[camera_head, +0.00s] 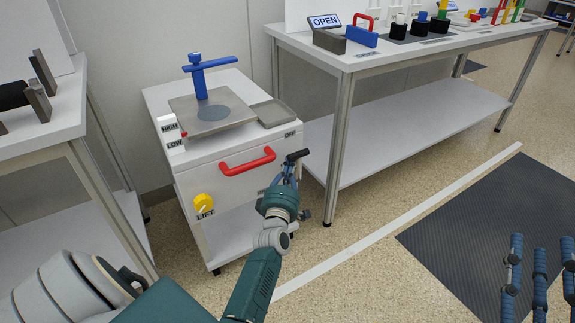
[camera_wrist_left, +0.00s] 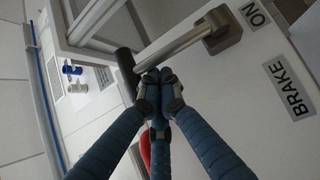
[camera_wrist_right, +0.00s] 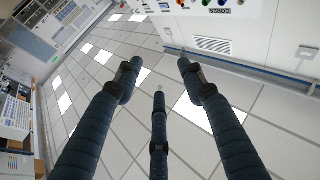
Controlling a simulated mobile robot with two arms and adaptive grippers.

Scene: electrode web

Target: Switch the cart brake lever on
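The brake lever is on the side of the white cart (camera_head: 237,152). Its black handle (camera_head: 297,156) shows near the OFF label (camera_head: 290,133) in the head view. In the left wrist view, the lever's metal bar (camera_wrist_left: 178,45) runs from a pivot block beside the ON label (camera_wrist_left: 256,13) to the black handle (camera_wrist_left: 127,72). A BRAKE label (camera_wrist_left: 290,90) is on the same panel. My left gripper (camera_wrist_left: 160,76) has its fingertips together at the bar near the handle; I cannot tell whether they touch it. My right gripper (camera_head: 541,245) is open and empty.
The cart has a red drawer handle (camera_head: 247,162), a yellow LIFT knob (camera_head: 203,203) and a blue clamp (camera_head: 201,80) on top. A white table (camera_head: 400,50) with fixtures stands at right. Another table (camera_head: 60,120) stands at left. The floor at right is open.

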